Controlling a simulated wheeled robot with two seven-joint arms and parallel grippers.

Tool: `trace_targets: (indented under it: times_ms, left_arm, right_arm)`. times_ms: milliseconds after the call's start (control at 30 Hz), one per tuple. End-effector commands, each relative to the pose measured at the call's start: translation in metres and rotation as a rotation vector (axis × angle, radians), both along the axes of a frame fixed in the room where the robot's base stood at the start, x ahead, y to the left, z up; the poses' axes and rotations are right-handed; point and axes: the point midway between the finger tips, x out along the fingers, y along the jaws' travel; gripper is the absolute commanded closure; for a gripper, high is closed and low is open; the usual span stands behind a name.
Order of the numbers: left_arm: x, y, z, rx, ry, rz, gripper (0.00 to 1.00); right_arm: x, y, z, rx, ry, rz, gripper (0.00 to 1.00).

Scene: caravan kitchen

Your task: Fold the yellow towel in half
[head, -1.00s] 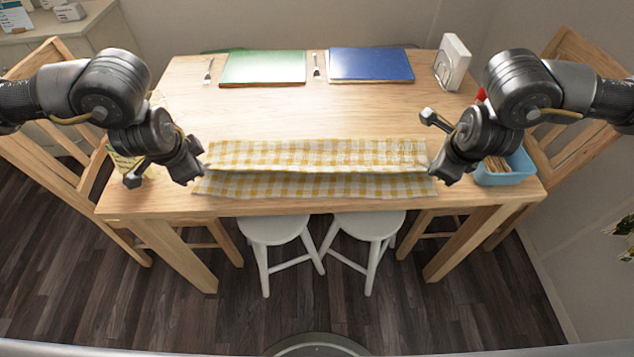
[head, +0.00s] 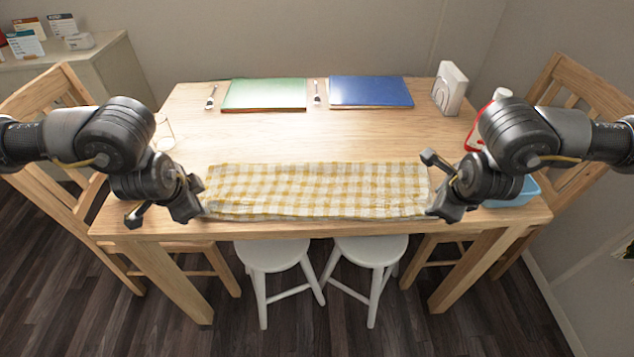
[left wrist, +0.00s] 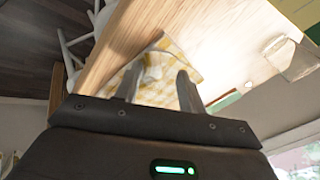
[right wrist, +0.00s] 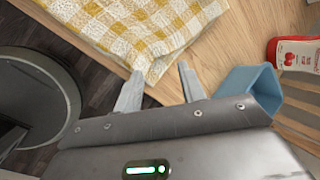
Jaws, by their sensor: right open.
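The yellow and white checked towel (head: 317,189) lies as a wide, doubled strip along the front of the wooden table. Its upper layer reaches the near side, with layered edges showing at the front. My left gripper (head: 190,207) is at the towel's near left corner. My right gripper (head: 446,208) is at the near right corner. In the right wrist view its fingers (right wrist: 160,82) are apart, and the towel corner (right wrist: 150,62) lies beside the left fingertip.
A blue bin (head: 524,190) and a red bottle (head: 480,132) stand right of the towel, close to my right arm. A glass (head: 163,138) stands at the left. Green (head: 264,94) and blue (head: 370,92) rectangles and a white holder (head: 449,88) are at the back. The table's middle is clear.

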Motion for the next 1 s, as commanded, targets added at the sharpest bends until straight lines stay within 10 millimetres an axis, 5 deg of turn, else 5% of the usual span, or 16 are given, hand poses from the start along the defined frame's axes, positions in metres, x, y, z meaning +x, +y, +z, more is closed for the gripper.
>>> trace_targets:
  times_ms: [233,700,1000]
  left_arm:
    - [0.000,-0.001,0.006,-0.001,-0.003,-0.002,0.60]
    - [-0.031,-0.001,0.075,0.000,-0.005,-0.004,0.60]
    - [-0.040,-0.001,0.090,-0.001,0.000,-0.001,0.60]
  right_arm:
    - [-0.001,0.001,0.006,0.001,-0.002,0.002,0.60]
    - [-0.031,0.001,0.075,0.000,-0.005,0.004,0.60]
    - [-0.040,0.001,0.090,0.002,0.000,0.000,0.60]
